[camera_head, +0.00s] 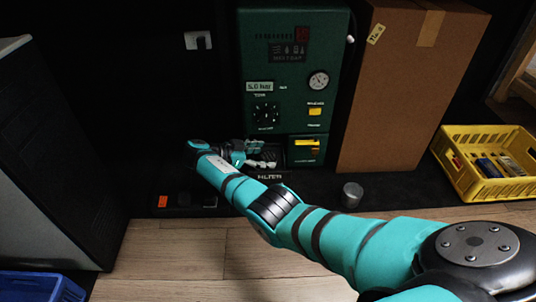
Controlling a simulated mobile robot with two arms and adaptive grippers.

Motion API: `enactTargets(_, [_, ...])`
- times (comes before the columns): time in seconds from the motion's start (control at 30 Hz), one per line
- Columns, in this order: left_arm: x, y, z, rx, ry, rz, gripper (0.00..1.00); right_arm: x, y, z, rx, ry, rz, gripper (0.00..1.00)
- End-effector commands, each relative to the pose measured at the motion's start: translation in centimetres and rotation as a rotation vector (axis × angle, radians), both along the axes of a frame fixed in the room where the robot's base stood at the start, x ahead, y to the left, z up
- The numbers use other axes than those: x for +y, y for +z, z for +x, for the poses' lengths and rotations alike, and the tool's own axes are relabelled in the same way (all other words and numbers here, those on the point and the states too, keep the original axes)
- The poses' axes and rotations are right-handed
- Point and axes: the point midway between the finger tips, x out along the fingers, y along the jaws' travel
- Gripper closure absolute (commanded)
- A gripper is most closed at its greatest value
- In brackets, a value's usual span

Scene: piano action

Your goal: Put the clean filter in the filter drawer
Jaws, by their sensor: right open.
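A green machine (295,75) with a gauge, a dial and yellow labels stands at the back centre. At its base is a dark drawer front (270,177) with white lettering that appears to read FILTER. My right gripper (262,157) is open at the lower left of the machine, just above the lettering; its pale fingers cover part of the drawer area. A small grey cylinder (352,193) stands upright on the dark ledge, right of the drawer and apart from the gripper. I cannot tell whether it is the clean filter. My left gripper is not in view.
A tall cardboard box (400,90) stands right of the machine. A yellow crate (482,185) with several small items is at far right. A small orange item (163,201) lies on the ledge at left. A blue crate (40,287) sits at lower left. Wood floor (170,255) is clear.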

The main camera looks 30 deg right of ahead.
Motion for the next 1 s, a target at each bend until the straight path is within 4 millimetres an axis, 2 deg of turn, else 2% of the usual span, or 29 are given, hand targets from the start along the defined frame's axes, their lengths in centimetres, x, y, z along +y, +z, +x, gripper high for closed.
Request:
enactTargets(0.03, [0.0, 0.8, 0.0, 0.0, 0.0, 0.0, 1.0, 1.2, 1.0, 0.2, -0.001, 0.004, 0.002, 0.27])
enactTargets(0.2, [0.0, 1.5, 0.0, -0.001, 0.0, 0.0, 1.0, 4.6, 2.5, 0.5, 0.0, 0.004, 0.001, 0.27])
enactTargets(0.43, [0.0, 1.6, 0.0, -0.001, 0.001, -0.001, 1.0, 7.7, 3.8, 0.8, 0.0, 0.001, 0.0, 0.27])
enactTargets(0.63, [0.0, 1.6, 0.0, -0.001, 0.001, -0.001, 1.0, 8.4, 4.2, 0.9, -0.001, 0.0, -0.001, 0.27])
enactTargets(1.0, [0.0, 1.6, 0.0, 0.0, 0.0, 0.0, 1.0, 8.4, 4.2, 0.9, -0.001, 0.0, -0.001, 0.27])
